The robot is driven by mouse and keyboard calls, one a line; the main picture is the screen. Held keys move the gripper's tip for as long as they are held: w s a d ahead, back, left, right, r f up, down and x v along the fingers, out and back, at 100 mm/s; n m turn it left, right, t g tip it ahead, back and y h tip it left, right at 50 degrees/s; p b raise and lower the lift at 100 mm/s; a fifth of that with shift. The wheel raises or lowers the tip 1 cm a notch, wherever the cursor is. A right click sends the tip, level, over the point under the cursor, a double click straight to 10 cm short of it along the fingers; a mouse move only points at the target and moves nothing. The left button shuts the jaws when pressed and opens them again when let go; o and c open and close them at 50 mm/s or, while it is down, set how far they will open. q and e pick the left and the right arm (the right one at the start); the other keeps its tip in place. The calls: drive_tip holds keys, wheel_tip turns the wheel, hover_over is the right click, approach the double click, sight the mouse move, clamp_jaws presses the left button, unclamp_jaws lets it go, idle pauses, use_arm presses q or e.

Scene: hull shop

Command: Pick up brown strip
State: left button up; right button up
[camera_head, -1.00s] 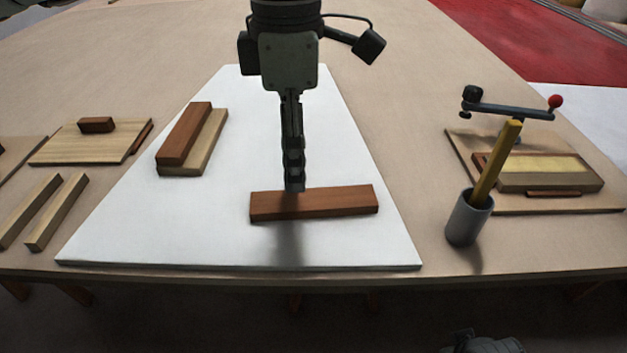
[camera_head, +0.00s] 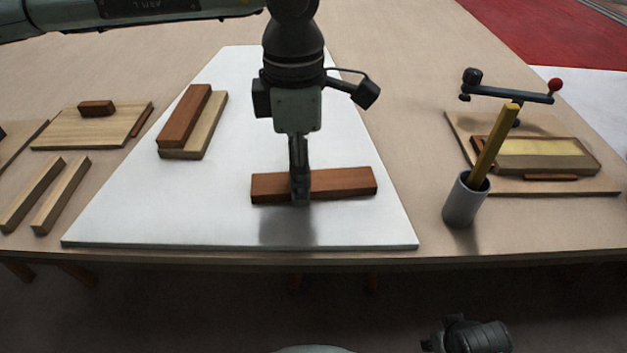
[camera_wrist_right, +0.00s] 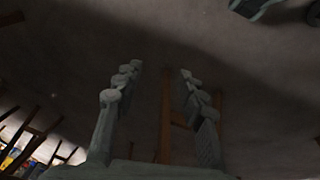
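A brown strip (camera_head: 342,184) lies flat, left to right, near the front of the white board (camera_head: 240,223). My left gripper (camera_head: 300,200) points down at its middle, with a finger in front of the strip's near face. The fingers line up edge-on, so their gap and any hold are hidden. A second brown strip (camera_head: 185,115) rests on a tan strip (camera_head: 209,130) farther left on the board. My right gripper (camera_wrist_right: 158,78) is open and empty in the right wrist view, its fingers apart above the floor.
A grey cup (camera_head: 464,205) with a yellow stick (camera_head: 491,145) stands right of the board. Beyond it is a wooden base (camera_head: 603,187) with blocks and a red-knobbed lever (camera_head: 510,110). Two pale strips (camera_head: 33,193) (camera_head: 61,195) lie at left. The table's front edge is close.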

use_arm(q)
drive_tip(key=c, duration=0.7)
